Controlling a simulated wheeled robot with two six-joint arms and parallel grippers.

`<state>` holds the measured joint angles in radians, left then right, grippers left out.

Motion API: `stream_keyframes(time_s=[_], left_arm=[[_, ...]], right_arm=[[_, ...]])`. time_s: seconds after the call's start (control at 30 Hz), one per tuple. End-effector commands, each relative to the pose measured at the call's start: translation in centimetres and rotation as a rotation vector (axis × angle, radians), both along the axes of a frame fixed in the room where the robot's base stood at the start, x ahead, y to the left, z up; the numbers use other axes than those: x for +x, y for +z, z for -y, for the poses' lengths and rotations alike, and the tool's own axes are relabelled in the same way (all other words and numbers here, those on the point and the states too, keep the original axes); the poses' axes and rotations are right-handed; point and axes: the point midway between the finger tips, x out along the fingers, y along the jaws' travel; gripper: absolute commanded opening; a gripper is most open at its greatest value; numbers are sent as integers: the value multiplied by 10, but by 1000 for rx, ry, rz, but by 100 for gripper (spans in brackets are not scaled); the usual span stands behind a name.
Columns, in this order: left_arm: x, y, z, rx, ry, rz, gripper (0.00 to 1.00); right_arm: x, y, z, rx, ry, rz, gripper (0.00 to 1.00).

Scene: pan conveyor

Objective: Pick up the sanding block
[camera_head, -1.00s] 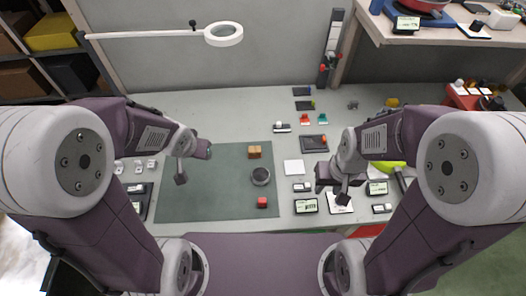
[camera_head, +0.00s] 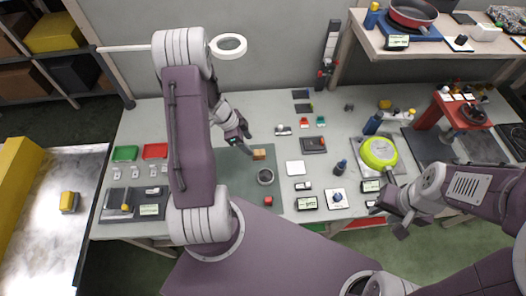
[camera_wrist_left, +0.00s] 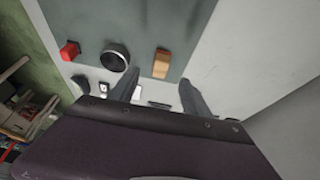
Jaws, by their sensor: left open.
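An orange-brown block (camera_head: 259,154), which looks like the sanding block, lies on the green mat (camera_head: 232,184). It also shows in the left wrist view (camera_wrist_left: 161,63), just beyond the fingertips. My left gripper (camera_head: 240,139) is open and empty, up and left of the block in the head view. In the left wrist view its two fingers (camera_wrist_left: 158,94) stand apart, with the block past the gap between them. My right gripper (camera_head: 389,218) is at the table's front edge, away from the block; its fingers are small and unclear.
A dark round pot (camera_head: 265,177) and a red block (camera_head: 268,201) lie on the mat near the orange-brown block. A yellow-and-grey block (camera_head: 69,201) lies far left.

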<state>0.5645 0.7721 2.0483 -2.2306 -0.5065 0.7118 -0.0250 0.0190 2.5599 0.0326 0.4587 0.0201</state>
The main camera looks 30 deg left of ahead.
Motion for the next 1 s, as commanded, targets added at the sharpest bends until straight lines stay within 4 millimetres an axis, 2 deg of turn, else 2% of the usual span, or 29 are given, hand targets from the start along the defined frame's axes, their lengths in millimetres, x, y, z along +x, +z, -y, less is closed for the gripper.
stream_keyframes(time_s=[0.13,0.37,0.63,0.93,1.0], left_arm=[[4,-27,9,-1,-2,-3,56],[9,-36,14,1,-1,0,56],[22,-76,32,0,-4,-1,56],[24,-80,35,2,-3,0,56],[24,-80,35,2,-3,0,37]], right_arm=[[0,-12,0,0,0,0,36],[0,-15,0,0,0,0,36],[0,-30,0,0,0,0,36],[0,-30,0,0,0,0,36],[0,-30,0,0,0,0,36]])
